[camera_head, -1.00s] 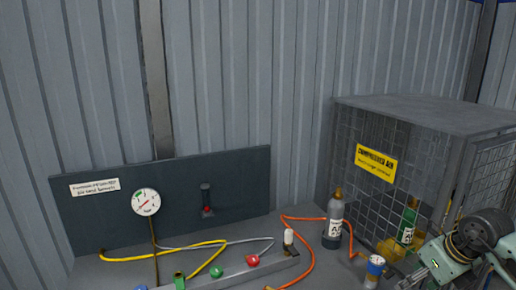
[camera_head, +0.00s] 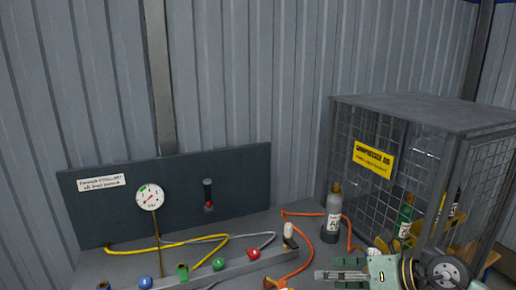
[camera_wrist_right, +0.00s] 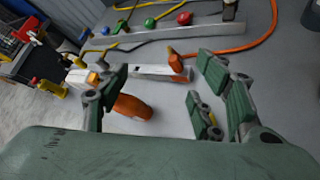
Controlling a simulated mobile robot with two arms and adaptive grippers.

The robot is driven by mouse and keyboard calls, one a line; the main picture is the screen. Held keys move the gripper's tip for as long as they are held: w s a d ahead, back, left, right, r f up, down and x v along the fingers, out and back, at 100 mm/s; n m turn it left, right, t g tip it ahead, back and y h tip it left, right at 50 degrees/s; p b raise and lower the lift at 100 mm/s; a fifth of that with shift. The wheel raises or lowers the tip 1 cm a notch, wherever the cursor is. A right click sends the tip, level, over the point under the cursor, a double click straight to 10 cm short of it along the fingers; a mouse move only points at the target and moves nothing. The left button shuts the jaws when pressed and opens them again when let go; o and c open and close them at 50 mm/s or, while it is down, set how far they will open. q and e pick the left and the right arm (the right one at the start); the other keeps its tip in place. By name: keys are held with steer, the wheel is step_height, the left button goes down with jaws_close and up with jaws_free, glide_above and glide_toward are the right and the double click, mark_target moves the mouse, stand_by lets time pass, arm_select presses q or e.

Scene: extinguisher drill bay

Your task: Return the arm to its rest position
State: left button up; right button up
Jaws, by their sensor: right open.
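My right gripper (camera_head: 345,276) is at the lower right of the head view, low over the bench front and partly cut off by the bottom edge. In the right wrist view its green fingers (camera_wrist_right: 160,78) are spread apart with nothing clasped between them. An orange rounded object (camera_wrist_right: 132,107) and a pale bar (camera_wrist_right: 130,72) show beyond the fingers, apart from them as far as I can tell. My left gripper is not in view.
A mesh cage (camera_head: 405,110) with a yellow sign stands at right, a green bottle (camera_head: 404,218) inside. A grey bottle (camera_head: 333,212) stands beside it. A rail (camera_head: 225,271) with coloured knobs, hoses and a gauge (camera_head: 150,197) occupies the bench's left and middle.

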steer(key=s+a+r+m+t+y, duration=0.1)
steer(key=a+r+m+t+y, duration=0.25)
steer(key=a+r, duration=0.3)
steer(key=d+r+m+t+h, duration=0.2)
steer(key=d+r+m+t, duration=0.15)
steer(key=m+t, duration=0.6)
steer(key=s+d+f+m+g+h, duration=0.35)
steer(key=d+f+m+h, duration=0.35)
steer(key=m, duration=0.4)
steer(key=s+d+f+m+g+h, duration=0.35)
steer(key=f+m+h, duration=0.35)
steer(key=f+m, duration=0.3)
steer(key=s+a+f+m+g+y, duration=0.1)
steer(key=s+a+f+m+g, duration=0.15)
steer(key=s+f+g, duration=0.6)
steer(key=s+a+f+m+g+y, duration=0.1)
steer(key=s+a+f+m+y, duration=0.3)
steer(key=s, duration=1)
step_height(320, 180, down, 26)
steer(key=s+d+n+g+h, duration=0.1)
steer(key=n+h, duration=0.1)
steer(key=n, duration=0.1)
steer(key=s+d+f+g, duration=0.1)
steer(key=s+d+f, duration=0.2)
steer(key=s+f, duration=1.4)
steer(key=shift+s+d+f, duration=0.15)
steer(key=shift+s+f, duration=0.05)
steer(key=shift+s, duration=0.05)
